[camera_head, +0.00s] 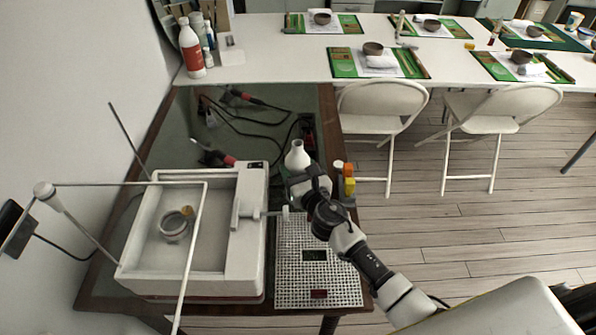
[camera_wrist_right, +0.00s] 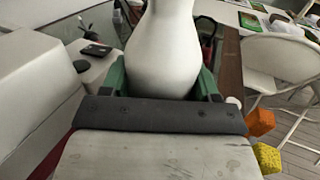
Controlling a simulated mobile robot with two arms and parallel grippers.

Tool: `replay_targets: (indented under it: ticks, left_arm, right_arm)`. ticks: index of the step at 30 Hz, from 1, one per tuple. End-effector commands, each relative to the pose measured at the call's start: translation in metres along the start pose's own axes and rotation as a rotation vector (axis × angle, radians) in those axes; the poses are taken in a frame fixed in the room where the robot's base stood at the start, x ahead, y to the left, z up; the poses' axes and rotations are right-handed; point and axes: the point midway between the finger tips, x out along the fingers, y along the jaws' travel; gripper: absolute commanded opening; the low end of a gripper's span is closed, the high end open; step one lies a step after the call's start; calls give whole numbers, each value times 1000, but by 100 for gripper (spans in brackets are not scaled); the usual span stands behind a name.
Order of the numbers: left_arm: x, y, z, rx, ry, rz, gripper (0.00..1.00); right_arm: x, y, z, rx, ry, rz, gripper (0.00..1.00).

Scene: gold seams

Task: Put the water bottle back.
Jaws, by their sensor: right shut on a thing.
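A white, round-bellied bottle with a narrow neck (camera_head: 297,155) is upright at the right side of the dark green-topped bench (camera_head: 283,103). It fills the top middle of the right wrist view (camera_wrist_right: 163,55). My right gripper (camera_head: 300,174) is shut on its lower body, with one green finger on each side in the wrist view. The bottle's base is hidden, so I cannot tell whether it touches the bench. My left gripper is not in view.
A white machine with a basin (camera_head: 256,215) stands left of my right arm, with thin rods around it. A white grid mat (camera_head: 290,285) lies in front. Orange and yellow blocks (camera_head: 349,187) sit at the bench's right edge. Tools and cables (camera_head: 240,97) lie behind.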

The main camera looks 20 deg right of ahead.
Motion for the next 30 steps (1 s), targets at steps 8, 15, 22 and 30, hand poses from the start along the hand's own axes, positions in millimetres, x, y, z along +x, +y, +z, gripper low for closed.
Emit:
replay_targets:
  ticks: [8, 15, 22, 30]
  left_arm:
    - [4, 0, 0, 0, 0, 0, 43]
    - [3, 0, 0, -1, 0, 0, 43]
    - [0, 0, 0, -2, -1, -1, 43]
    - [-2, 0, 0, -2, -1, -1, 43]
  right_arm:
    - [0, 0, -4, -1, -1, 0, 62]
    - [0, 0, -2, 0, 0, 0, 86]
    - [0, 0, 0, 0, -1, 0, 86]
    - [-40, 0, -1, -1, 2, 1, 86]
